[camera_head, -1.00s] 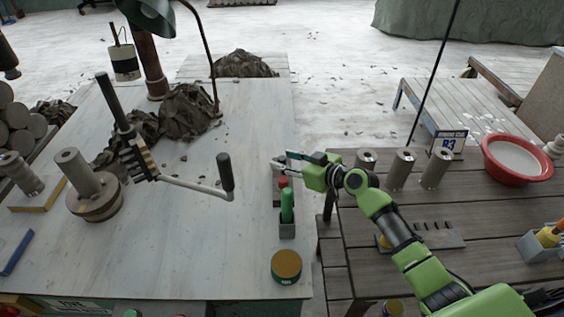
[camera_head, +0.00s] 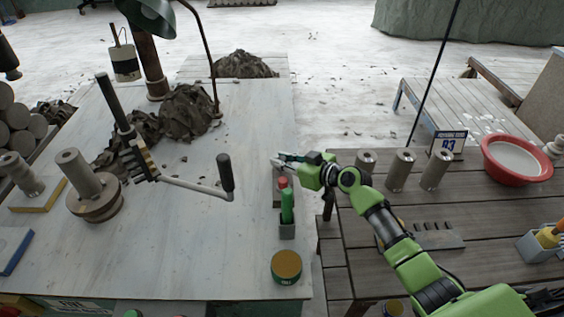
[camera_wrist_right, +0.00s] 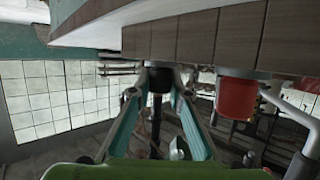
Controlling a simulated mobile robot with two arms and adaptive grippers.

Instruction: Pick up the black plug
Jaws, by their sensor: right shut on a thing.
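The black plug (camera_wrist_right: 159,79) shows in the right wrist view, between my right gripper's fingertips (camera_wrist_right: 157,91), against the end of a grey-brown block row. My right gripper (camera_head: 279,160) is shut on it at the right edge of the pale table in the head view. There the plug is too small or hidden to make out. A red plug-like piece (camera_wrist_right: 236,97) sits beside it in the wrist view, apart from the fingers. My left gripper is not in view.
A round tin (camera_head: 286,266) is nearer. A crank with a black handle (camera_head: 225,172) stands left. Grey cylinders (camera_head: 402,171) stand on the slatted table.

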